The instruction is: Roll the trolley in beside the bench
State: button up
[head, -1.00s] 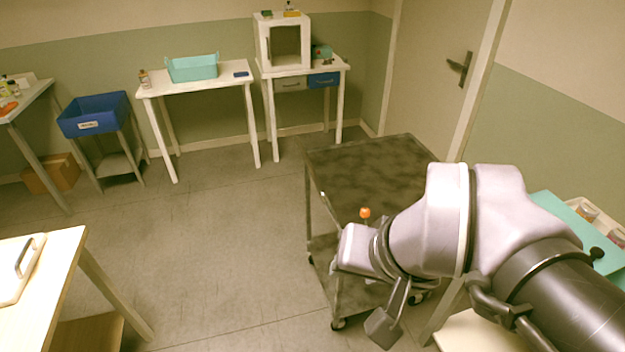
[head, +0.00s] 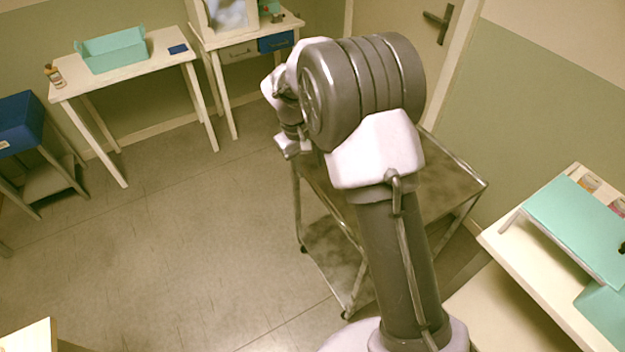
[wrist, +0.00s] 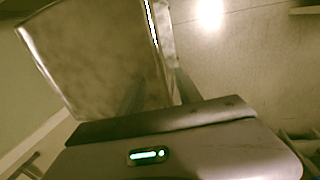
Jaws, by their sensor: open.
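The trolley (head: 455,185) is a grey metal cart with a worn top deck, a lower shelf and castors. It stands right of centre in the head view, partly hidden behind my arm. Its deck fills the upper left of the wrist view (wrist: 95,60). My gripper (wrist: 165,121) shows as a dark edge and housing with a green light at the bottom of the wrist view. It is open, near the trolley, with nothing seen in it. A white-topped bench (head: 505,255) stands right of the trolley; I cannot tell whether it is the task's bench.
A white table (head: 135,80) with a teal bin (head: 112,52) and a table with drawers (head: 238,54) stand at the back. A blue crate (head: 18,125) is at left. The middle floor (head: 180,240) is clear.

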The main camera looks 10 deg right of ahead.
aim_at(315, 185)
jog(key=f, duration=0.3)
jog(key=d+f+b, duration=0.1)
jog(key=f, duration=0.5)
jog(key=shift+w+d+f+b, duration=0.1)
jog(key=shift+w+d+b, duration=0.25)
jog(key=shift+b, duration=0.05)
grip_shut()
dwell(0.6)
